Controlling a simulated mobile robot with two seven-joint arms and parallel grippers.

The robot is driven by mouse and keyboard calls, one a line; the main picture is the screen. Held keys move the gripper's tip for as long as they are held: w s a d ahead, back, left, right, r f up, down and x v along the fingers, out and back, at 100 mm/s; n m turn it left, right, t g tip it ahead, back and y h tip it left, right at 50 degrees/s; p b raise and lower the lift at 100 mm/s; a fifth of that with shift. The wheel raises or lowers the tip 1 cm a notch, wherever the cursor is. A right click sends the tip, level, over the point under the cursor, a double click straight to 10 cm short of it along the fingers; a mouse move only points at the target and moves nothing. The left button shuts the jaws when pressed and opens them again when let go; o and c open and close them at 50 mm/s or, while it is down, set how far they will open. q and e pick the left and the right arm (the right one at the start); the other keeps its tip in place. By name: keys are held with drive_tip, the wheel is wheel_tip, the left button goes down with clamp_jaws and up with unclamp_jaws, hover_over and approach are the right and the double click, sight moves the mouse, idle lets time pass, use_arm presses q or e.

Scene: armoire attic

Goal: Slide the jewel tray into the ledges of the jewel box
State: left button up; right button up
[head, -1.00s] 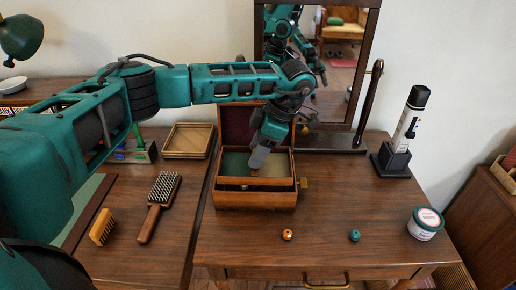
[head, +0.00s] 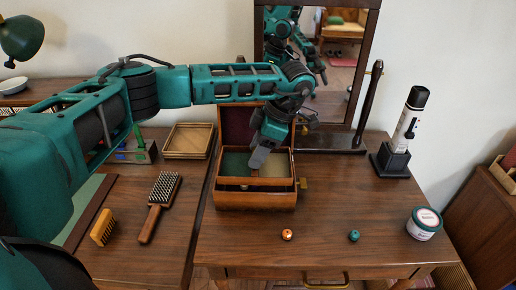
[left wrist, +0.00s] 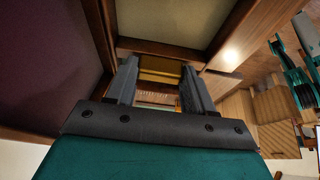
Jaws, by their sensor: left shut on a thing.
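The jewel tray, with green and beige lined compartments (head: 275,172), lies within the top of the box. A dark gap shows between the tray's front and the box's front wall. My left gripper (head: 259,159) points down into the tray and is shut on its middle divider. In the left wrist view the fingers (left wrist: 159,75) straddle this brown divider, with a beige compartment (left wrist: 165,22) beyond. The ledges are hidden. My right gripper is not in view.
A mirror (head: 338,95) stands behind the box. A wooden tray (head: 188,141), a hairbrush (head: 163,190) and a small brush (head: 103,227) lie left. An orange bead (head: 287,235) and teal bead (head: 354,236) lie in front. A jar (head: 425,223) stands right.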

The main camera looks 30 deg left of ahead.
sight(262, 167)
use_arm(q)
drive_tip(key=shift+f+b, duration=1.45)
drive_tip(key=shift+f, duration=0.95)
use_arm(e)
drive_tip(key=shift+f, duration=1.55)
use_arm(q)
drive_tip(key=o, duration=1.2)
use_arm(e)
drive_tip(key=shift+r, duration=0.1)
use_arm(q)
drive_tip(key=shift+v, duration=1.05)
drive_tip(key=p+v, duration=0.1)
drive_tip(key=v, duration=1)
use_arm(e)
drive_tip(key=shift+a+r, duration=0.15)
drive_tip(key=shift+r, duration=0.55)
